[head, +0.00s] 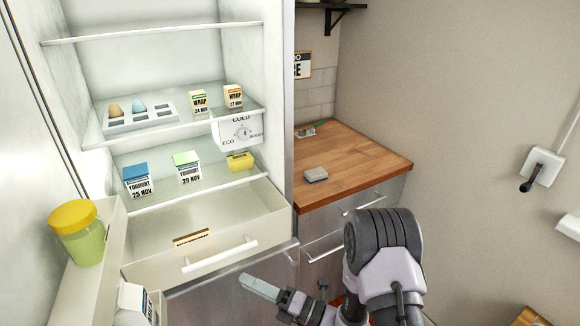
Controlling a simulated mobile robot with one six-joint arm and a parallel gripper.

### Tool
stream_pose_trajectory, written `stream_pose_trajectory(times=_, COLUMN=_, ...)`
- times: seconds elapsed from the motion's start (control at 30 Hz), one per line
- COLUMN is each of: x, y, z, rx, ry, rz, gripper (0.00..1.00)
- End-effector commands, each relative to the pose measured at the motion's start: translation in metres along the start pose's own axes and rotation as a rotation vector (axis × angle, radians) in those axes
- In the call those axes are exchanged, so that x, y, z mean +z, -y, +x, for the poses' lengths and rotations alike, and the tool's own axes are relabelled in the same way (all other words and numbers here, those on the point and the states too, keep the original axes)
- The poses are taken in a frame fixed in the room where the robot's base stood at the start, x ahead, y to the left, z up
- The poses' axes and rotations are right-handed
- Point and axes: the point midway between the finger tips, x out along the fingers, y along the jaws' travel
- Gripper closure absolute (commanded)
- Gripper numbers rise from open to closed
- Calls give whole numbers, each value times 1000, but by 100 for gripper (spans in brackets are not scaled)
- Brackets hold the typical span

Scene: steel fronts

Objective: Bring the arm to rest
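My gripper (252,284) is low in the head view, in front of the steel front below the fridge drawer. Its pale fingers point left and look like one bar from this side, so I cannot tell whether they are apart. I see nothing hanging from them. My arm bends from the lower right, and its dark joint stands in front of the counter drawers. The gripper looks clear of the drawer handle (220,254), though the distance is hard to judge.
The fridge (160,70) is open, with yoghurt and wrap cartons on its shelves. A yellow-lidded jar (78,235) stands in the door at left. A wooden counter (350,160) with a small grey box (315,175) lies behind my arm.

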Motion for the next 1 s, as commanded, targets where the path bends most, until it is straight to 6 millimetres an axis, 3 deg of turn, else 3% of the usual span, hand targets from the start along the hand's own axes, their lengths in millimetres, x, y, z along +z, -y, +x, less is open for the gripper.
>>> stream_pose_trajectory(times=0.03, x=-4, y=-52, z=12, rx=48, ry=-145, rz=-163, gripper=60)
stream_pose_trajectory(times=0.1, x=-28, y=-113, z=11, rx=102, ry=-380, rz=-423, gripper=60)
stream_pose_trajectory(times=0.17, x=-52, y=-153, z=-2, rx=136, ry=-577, rz=-656, gripper=60)
stream_pose_trajectory(times=0.23, x=-76, y=-184, z=-30, rx=158, ry=-801, rz=-941, gripper=60)
stream_pose_trajectory(times=0.3, x=-92, y=-202, z=-66, rx=162, ry=-1027, rz=-1236, gripper=60)
stream_pose_trajectory(times=0.37, x=-96, y=-210, z=-100, rx=149, ry=-1222, rz=-1489, gripper=60)
stream_pose_trajectory(times=0.5, x=-75, y=-223, z=-170, rx=61, ry=-1655, rz=-1999, gripper=60)
stream_pose_trajectory(times=0.6, x=-52, y=-237, z=-200, rx=-18, ry=-1894, rz=-2232, gripper=60)
stream_pose_trajectory(times=0.73, x=-36, y=-250, z=-218, rx=-81, ry=-2059, rz=-2367, gripper=60)
stream_pose_trajectory(times=0.77, x=-34, y=-251, z=-219, rx=86, ry=2054, rz=2354, gripper=60)
stream_pose_trajectory(times=1.0, x=-32, y=-252, z=-220, rx=88, ry=2049, rz=2343, gripper=60)
